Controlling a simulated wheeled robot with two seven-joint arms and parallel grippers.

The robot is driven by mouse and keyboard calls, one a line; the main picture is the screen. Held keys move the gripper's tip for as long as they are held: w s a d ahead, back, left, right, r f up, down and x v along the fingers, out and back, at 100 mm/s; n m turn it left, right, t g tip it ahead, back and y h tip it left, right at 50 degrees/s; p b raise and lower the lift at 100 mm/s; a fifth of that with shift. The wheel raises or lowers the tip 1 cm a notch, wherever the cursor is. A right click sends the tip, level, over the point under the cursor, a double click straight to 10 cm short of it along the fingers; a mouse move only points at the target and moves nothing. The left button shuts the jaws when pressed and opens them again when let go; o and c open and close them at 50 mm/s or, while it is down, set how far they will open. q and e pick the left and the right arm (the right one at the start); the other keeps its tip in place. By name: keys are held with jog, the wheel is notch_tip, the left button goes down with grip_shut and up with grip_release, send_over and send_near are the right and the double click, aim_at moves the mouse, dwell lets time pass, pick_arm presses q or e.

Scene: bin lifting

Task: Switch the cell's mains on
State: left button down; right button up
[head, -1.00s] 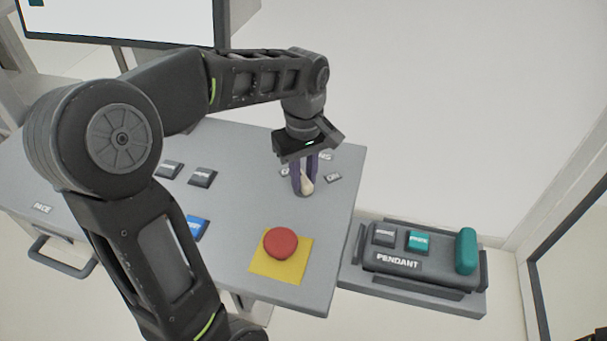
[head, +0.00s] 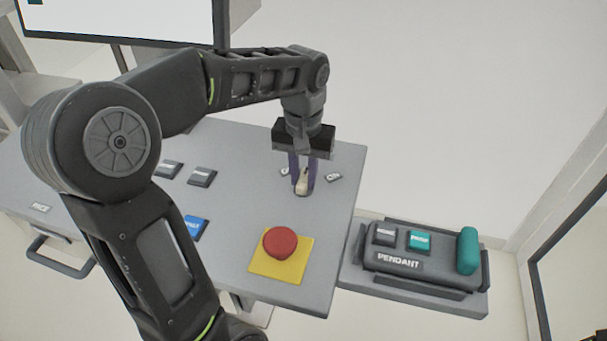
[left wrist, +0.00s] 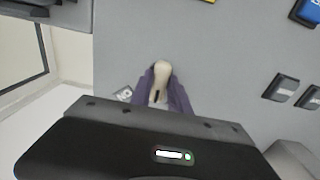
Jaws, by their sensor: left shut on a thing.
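The mains switch is a cream knob (head: 303,186) on the grey console panel, near its right edge. It also shows in the left wrist view (left wrist: 162,75), with a short dark line on it. My left gripper (head: 303,181) points down, its purple fingers shut on the knob from both sides. An ON label (head: 333,177) lies just right of the knob. Another label (head: 284,171) to the left is partly hidden by the fingers. I cannot tell exactly which label the knob points to. My right gripper is not in view.
A red mushroom button (head: 280,243) on a yellow plate (head: 275,268) stands in front of the knob. Grey buttons (head: 202,177) and a blue button (head: 195,226) lie left. A pendant (head: 415,256) rests in a holder to the right. A screen (head: 120,20) stands behind.

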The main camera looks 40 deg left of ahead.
aim_at(303, 178)
pick_arm(q)
jog(key=m, duration=0.4)
jog(key=shift+m, duration=0.3)
jog(key=m, duration=0.4)
jog(key=shift+m, duration=0.4)
jog(key=c, duration=1.2)
grip_release()
jog(key=shift+c, duration=0.2)
notch_tip(303, 178, up, 8)
jog(key=shift+f+p, duration=0.1)
jog(key=shift+p, duration=0.2)
